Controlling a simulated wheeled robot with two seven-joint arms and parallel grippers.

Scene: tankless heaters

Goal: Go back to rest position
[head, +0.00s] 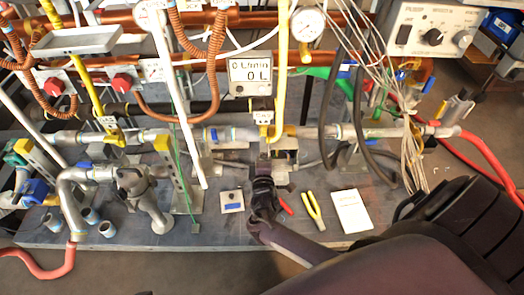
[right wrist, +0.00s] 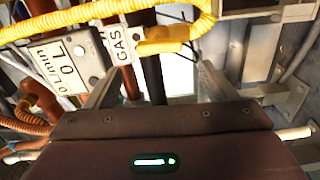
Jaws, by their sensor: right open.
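My right gripper (head: 264,178) reaches in from the lower right in the head view. Its tips are just below the yellow gas valve handle (head: 264,117), in front of the horizontal pipe. In the right wrist view my right gripper (right wrist: 158,82) has its fingers spread apart. The yellow handle (right wrist: 165,42) with its GAS tag (right wrist: 118,42) lies just beyond the gap. I see nothing held between the fingers. Whether a finger touches the handle or pipe, I cannot tell. My left gripper is in neither view.
A flow meter (head: 250,78) and a pressure gauge (head: 307,24) are above the gripper. Hanging white cables (head: 410,145) are to its right. Pipes crowd the left.

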